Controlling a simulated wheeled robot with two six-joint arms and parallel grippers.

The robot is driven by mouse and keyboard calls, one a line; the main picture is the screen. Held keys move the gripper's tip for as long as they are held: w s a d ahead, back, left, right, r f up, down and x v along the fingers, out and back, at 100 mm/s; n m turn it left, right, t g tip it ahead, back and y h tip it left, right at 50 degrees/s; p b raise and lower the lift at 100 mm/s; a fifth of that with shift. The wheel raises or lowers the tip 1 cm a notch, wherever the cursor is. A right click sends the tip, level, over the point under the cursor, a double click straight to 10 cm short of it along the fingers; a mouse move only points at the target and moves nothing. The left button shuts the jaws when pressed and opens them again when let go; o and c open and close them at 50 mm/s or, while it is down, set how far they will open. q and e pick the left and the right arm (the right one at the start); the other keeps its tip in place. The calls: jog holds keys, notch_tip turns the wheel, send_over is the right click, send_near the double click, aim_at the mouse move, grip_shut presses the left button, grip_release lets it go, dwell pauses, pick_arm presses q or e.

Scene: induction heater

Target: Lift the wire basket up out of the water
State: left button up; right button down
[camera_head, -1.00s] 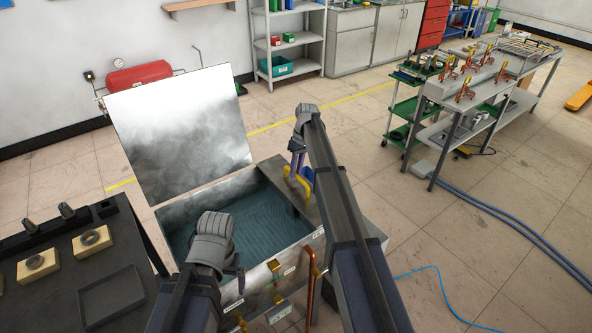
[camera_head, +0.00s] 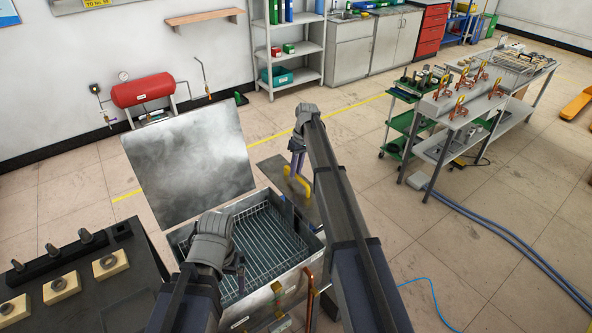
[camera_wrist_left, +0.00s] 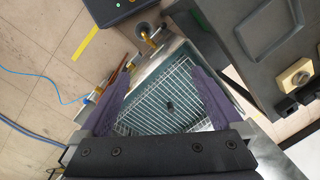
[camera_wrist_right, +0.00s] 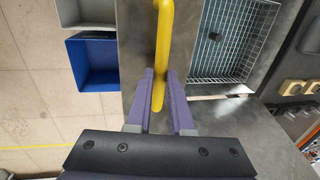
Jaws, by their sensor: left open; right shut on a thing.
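The wire basket (camera_head: 262,240) shows within the open metal tank's outline (camera_head: 235,208), its wires clear. I cannot tell whether its bottom is above the water. A small dark piece (camera_wrist_right: 215,37) lies in the basket. My right gripper (camera_head: 297,163) is shut on the yellow handle (camera_head: 303,186), with both fingers against it in the right wrist view (camera_wrist_right: 160,100). A flat grey plate (camera_head: 268,172) lies beside the handle. My left gripper (camera_head: 241,270) is open over the near left side of the basket; the basket shows between its fingers in the left wrist view (camera_wrist_left: 150,110).
The raised tank lid (camera_head: 188,162) stands behind the tank. A dark bench (camera_head: 85,290) with several blocks is at left. A copper pipe (camera_head: 310,292) rises at the tank's front right. Blue bin (camera_wrist_right: 90,62) lies beside the plate. Open floor is at right.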

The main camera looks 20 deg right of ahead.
notch_tip(320, 180, up, 4)
jog(key=p, duration=0.2)
jog(key=shift+r+p, duration=0.2)
jog(key=shift+p, duration=0.1)
pick_arm(q)
notch_tip(320, 180, up, 4)
jog(key=shift+w+r, duration=0.1)
jog(key=shift+r, duration=0.1)
pick_arm(e)
jog(key=shift+w, duration=0.15)
jog(key=shift+f, duration=0.1)
jog(key=c, duration=0.8)
grip_release()
pick_arm(q)
notch_tip(320, 180, up, 8)
jog(key=p, duration=0.7)
jog(key=shift+f+p, duration=0.15)
jog(key=shift+p, duration=0.2)
pick_arm(e)
notch_tip(320, 180, up, 8)
jog(key=d, duration=0.1)
jog(key=shift+w+d, duration=0.15)
jog(key=shift+d, duration=0.1)
